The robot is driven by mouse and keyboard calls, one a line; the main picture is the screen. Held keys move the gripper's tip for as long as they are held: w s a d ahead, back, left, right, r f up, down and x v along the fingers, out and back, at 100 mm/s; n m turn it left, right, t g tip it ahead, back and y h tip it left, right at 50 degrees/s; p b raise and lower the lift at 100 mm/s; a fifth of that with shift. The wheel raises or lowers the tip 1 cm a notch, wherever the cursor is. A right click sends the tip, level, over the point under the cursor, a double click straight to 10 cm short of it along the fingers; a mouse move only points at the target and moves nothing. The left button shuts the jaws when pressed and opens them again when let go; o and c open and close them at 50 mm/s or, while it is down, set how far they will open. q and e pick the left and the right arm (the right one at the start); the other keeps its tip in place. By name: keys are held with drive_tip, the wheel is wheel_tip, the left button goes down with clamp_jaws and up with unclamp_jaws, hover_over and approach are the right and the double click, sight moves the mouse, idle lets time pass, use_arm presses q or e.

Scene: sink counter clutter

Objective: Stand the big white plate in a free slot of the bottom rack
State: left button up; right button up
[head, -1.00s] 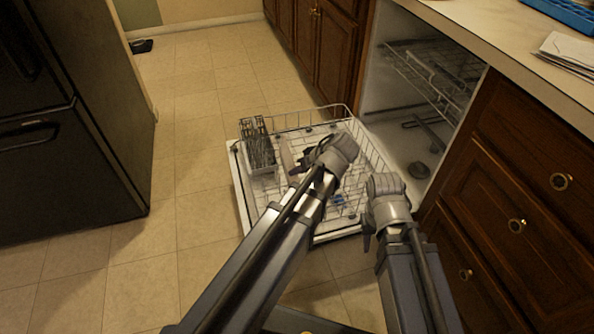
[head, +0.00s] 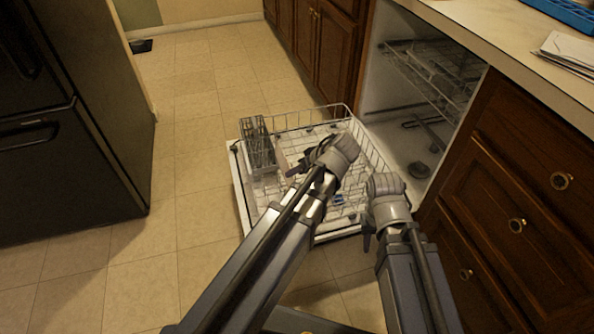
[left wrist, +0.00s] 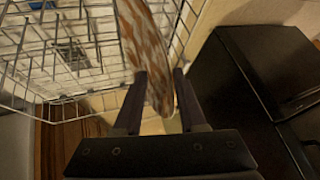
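A large plate with brown and whitish patches (left wrist: 145,45) stands nearly edge-on in the left wrist view, its near rim between the fingers of my left gripper (left wrist: 160,85). The fingers are spread, with a narrow gap beside the plate on the right. In the head view the plate is a small pale sliver (head: 282,161) beside the cutlery basket, and my left gripper (head: 295,167) is just right of it. The bottom rack (head: 320,115) is pulled out. I cannot tell whether the plate sits in a slot. My right gripper (head: 367,237) hangs at the rack's near right corner; its fingers are unclear.
A grey cutlery basket (head: 258,147) stands at the rack's left side. Small blue items (head: 338,200) lie in the rack's near part. The upper rack (head: 425,75) is inside the dishwasher. A dark fridge (head: 70,120) stands left, with free floor between.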

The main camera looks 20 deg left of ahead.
use_arm(q)
drive_tip(key=p+v, duration=0.5)
drive_tip(key=v, duration=0.2)
drive_tip(key=shift+r+p, duration=0.25)
drive_tip(key=shift+p, duration=0.05)
drive_tip(key=shift+s+d, duration=0.1)
idle(0.3)
drive_tip(key=s+a+f+m+g+h, duration=0.2)
drive_tip(key=s+f+m+h, duration=0.3)
drive_tip(key=s+m+h, duration=0.25)
drive_tip(key=s+d+m+g+y, duration=0.15)
drive_tip(key=s+d+m, duration=0.35)
drive_tip(key=d, duration=0.6)
wheel_tip(320, 180, up, 35)
drive_tip(key=p, duration=3.4)
drive_tip(key=shift+f, duration=0.15)
